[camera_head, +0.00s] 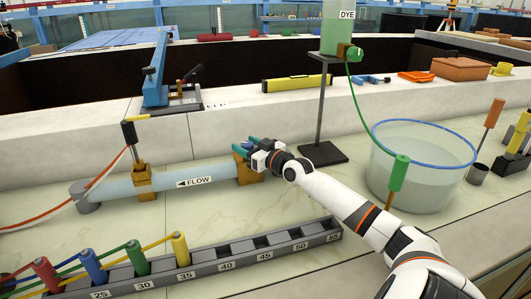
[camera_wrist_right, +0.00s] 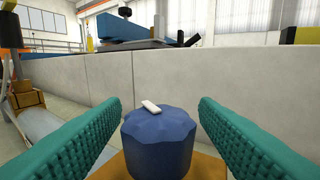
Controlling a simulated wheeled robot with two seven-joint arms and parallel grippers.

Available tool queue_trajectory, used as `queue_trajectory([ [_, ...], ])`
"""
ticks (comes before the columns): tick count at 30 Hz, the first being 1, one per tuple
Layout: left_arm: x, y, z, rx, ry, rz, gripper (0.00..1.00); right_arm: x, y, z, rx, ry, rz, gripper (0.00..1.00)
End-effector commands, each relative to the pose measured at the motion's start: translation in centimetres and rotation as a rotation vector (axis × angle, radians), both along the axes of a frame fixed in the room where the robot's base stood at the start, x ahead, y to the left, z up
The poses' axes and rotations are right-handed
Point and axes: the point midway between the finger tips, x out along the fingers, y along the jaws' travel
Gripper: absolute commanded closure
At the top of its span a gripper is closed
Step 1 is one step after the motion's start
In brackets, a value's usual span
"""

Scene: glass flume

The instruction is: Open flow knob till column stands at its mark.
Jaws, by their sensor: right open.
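The flow knob (camera_wrist_right: 159,142) is a blue, fluted knob with a white bar on top, seen in the right wrist view. It sits on an orange-brown block, which shows in the head view (camera_head: 250,173) at the right end of the clear pipe (camera_head: 200,174) labelled FLOW, its arrow pointing left. My right gripper (camera_head: 249,146) is open, its teal fingers on either side of the knob with gaps visible in the wrist view (camera_wrist_right: 160,106). My left gripper is out of view.
A grey numbered rack (camera_head: 200,264) with coloured-handled tools lies in front of the pipe. A glass bowl of water (camera_head: 420,175) and a dye stand (camera_head: 321,152) are to the right. A pale wall (camera_head: 220,112) runs behind; a yellow level (camera_head: 297,83) lies on it.

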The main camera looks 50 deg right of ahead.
Motion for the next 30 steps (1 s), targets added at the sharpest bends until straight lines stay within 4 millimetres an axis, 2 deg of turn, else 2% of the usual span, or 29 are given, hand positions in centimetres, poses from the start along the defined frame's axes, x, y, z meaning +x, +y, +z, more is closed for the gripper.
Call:
queue_trajectory([
  [12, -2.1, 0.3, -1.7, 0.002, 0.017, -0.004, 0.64, -6.3, 0.0, -0.1, -0.002, 0.003, -0.001, 0.45],
  [18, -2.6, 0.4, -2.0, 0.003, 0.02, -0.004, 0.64, -8.7, -0.1, 0.0, -0.001, 0.0, -0.001, 0.45],
  [24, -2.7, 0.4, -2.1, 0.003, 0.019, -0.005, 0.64, -9.8, -0.1, 0.1, -0.002, 0.0, -0.001, 0.45],
  [30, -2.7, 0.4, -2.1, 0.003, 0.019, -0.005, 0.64, -10.1, -0.1, 0.2, -0.002, -0.003, -0.002, 0.45],
])
